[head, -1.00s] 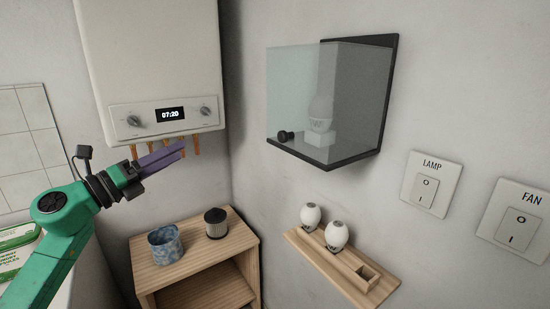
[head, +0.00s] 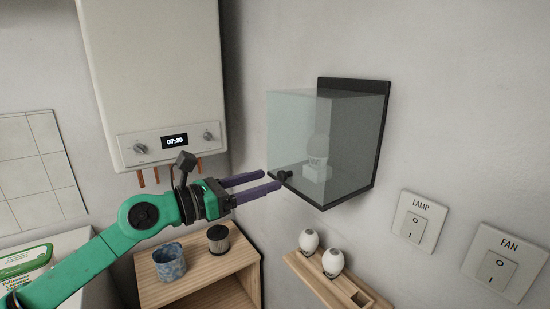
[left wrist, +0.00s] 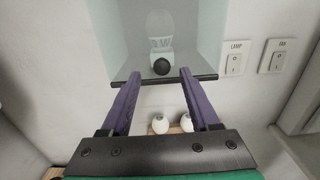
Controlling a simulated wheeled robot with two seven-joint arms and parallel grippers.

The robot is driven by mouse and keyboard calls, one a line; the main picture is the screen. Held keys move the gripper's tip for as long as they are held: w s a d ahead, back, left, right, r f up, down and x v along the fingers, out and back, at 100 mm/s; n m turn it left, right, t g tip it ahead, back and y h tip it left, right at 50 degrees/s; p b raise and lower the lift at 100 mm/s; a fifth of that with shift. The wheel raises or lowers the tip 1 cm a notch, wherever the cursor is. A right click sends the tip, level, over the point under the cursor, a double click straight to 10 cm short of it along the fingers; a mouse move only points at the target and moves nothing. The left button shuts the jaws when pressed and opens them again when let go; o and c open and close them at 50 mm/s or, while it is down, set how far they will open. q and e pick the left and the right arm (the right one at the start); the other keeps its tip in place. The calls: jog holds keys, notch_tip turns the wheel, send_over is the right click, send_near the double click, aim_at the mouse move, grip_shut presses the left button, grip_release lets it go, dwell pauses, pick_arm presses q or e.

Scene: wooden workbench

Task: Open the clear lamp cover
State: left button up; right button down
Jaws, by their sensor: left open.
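The clear lamp cover (head: 345,125) is a glassy box on a dark wall frame and looks shut. A white bulb (head: 318,150) stands inside it. The cover's black round knob (head: 283,176) is at its lower left front; it also shows in the left wrist view (left wrist: 161,67). My left gripper (head: 273,182) is open, its purple fingers pointing at the knob. In the left wrist view the knob lies between the fingertip lines, ahead of the fingers; I cannot tell whether the tips reach around it. My right gripper is not in view.
A wooden wall shelf (head: 318,283) below the cover holds two white bulbs (head: 309,241). The lamp switch (head: 414,228) and fan switch (head: 496,268) are at the right. A boiler (head: 150,80) hangs at the left, above a wooden cabinet (head: 205,262) with a blue pot (head: 169,262).

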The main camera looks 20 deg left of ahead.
aim_at(279, 177)
pick_arm(q)
jog(key=p+x, duration=0.2)
jog(key=x, duration=0.1)
jog(key=shift+w+d+r, duration=0.15)
jog(key=shift+w+d, duration=0.1)
jog(key=shift+d, duration=0.2)
jog(key=shift+f, duration=0.2)
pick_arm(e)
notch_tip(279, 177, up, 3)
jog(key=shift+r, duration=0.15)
pick_arm(q)
grip_shut()
dwell(0.5)
